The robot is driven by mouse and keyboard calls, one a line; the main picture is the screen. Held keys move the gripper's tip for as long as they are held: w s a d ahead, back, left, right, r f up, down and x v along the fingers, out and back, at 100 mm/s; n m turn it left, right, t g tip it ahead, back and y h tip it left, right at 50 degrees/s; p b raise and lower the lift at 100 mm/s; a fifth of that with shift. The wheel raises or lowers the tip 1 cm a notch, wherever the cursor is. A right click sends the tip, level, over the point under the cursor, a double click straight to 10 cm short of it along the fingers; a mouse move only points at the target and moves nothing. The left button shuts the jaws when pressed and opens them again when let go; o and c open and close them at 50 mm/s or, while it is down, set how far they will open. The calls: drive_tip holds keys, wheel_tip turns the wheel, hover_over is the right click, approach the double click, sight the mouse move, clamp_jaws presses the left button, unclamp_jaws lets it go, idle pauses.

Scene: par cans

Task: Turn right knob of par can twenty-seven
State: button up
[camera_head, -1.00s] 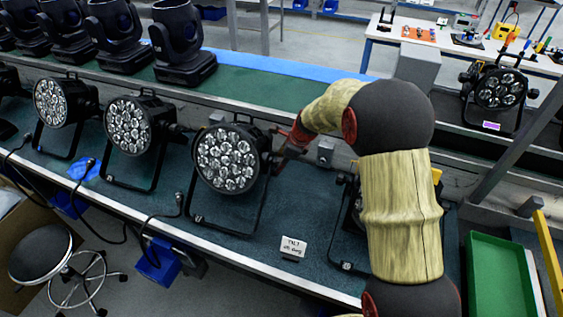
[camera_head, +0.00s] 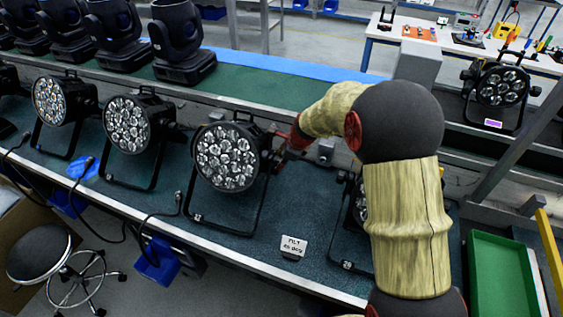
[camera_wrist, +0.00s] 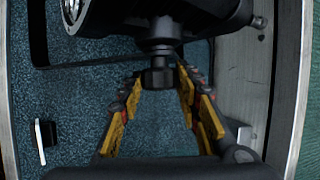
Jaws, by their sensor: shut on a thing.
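The par can (camera_head: 226,157), a black round lamp with many clear lenses, stands in its bracket at the middle of the bench in the head view. My gripper (camera_head: 281,156) is at its right side. In the wrist view, the yellow fingers of my gripper (camera_wrist: 159,80) close around the dark knob (camera_wrist: 157,70) below the lamp body (camera_wrist: 170,15). The knob sits on a short shaft at the bracket. The number on the bracket label is too small to read.
A small sign (camera_head: 293,246) reading "TILT 45 deg" stands on the bench right of the par can. Another par can (camera_head: 129,124) stands to the left; one (camera_head: 360,205) is partly hidden behind my arm. A green tray (camera_head: 500,270) is at right.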

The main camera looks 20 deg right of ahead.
drive_tip(key=t+b, duration=0.1)
drive_tip(key=b, duration=0.1)
drive_tip(key=t+h+b, duration=0.1)
drive_tip(key=b, duration=0.1)
drive_tip(key=f+n+t+b, duration=0.1)
drive_tip(key=b, duration=0.1)
drive_tip(key=shift+s+a+h+b, duration=0.2)
drive_tip(key=shift+s+h+b, duration=0.1)
drive_tip(key=shift+h, duration=0.1)
drive_tip(key=t+h+b, duration=0.1)
drive_tip(key=t+b, duration=0.1)
drive_tip(key=b, duration=0.2)
drive_tip(key=shift+s+a+f+n, duration=0.1)
drive_tip(key=shift+n, duration=0.2)
drive_tip(key=shift+s+t+h+b, duration=0.1)
drive_tip(key=shift+t+h+b, duration=0.2)
drive_tip(key=shift+t+b, duration=0.6)
drive_tip(key=shift+f+n+t+h, duration=0.15)
drive_tip(key=shift+n+t+h, duration=0.35)
drive_tip(key=shift+t, duration=0.7)
drive_tip(key=shift+f+n+t+h, duration=0.15)
drive_tip(key=shift+n+t, duration=0.2)
drive_tip(key=shift+t, duration=0.55)
drive_tip(key=shift+f+n+t+h, duration=0.15)
drive_tip(key=shift+n+t, duration=0.2)
drive_tip(key=shift+t, duration=0.55)
drive_tip(key=shift+r, duration=0.1)
drive_tip(key=o, duration=1.2)
drive_tip(key=shift+c, duration=0.2)
